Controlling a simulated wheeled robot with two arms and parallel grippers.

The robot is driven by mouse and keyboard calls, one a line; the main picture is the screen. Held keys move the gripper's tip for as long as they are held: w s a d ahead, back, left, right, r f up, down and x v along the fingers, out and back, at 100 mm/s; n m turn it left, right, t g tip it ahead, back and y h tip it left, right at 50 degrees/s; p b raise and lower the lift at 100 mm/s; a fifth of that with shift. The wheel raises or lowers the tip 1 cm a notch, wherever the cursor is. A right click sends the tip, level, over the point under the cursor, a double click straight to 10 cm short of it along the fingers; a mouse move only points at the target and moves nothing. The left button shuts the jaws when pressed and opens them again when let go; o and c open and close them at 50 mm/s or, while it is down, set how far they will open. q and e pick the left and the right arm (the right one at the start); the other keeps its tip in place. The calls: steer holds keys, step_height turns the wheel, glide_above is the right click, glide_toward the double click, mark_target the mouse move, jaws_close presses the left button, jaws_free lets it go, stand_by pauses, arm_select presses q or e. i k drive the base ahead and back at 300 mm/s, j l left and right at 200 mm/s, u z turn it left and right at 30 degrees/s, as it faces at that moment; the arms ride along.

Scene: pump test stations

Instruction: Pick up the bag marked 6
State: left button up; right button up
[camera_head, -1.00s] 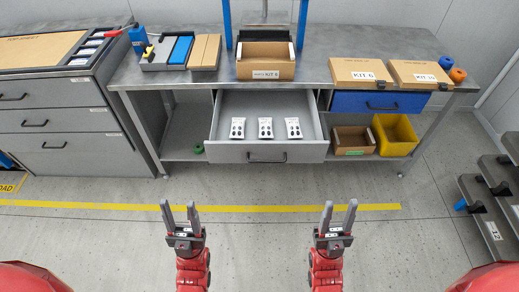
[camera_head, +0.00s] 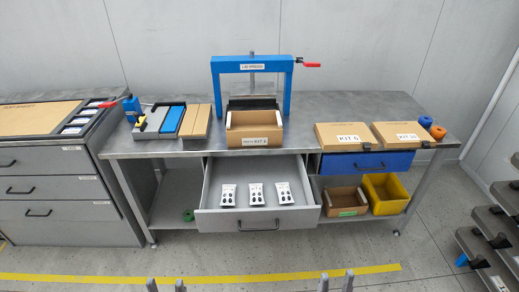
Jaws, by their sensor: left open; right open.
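Three small white bags with black marks lie in a row in the open grey drawer (camera_head: 215,219) under the bench: a left bag (camera_head: 228,195), a middle bag (camera_head: 256,193) and a right bag (camera_head: 284,192). Their printed marks are too small to read, so I cannot tell which is marked 6. Only the fingertips of my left gripper (camera_head: 166,285) and my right gripper (camera_head: 336,282) show at the bottom edge. Both are open, empty and well short of the drawer.
On the bench (camera_head: 345,104) stand a blue press (camera_head: 252,66), an open kit box (camera_head: 254,133) and two closed kit boxes, KIT 6 (camera_head: 344,137) and another (camera_head: 399,134). Below are a blue drawer (camera_head: 366,163) and a yellow bin (camera_head: 388,194). The floor before the drawer is clear.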

mark_target(255, 190)
steer(key=i+l, duration=0.15)
steer(key=i, duration=0.85)
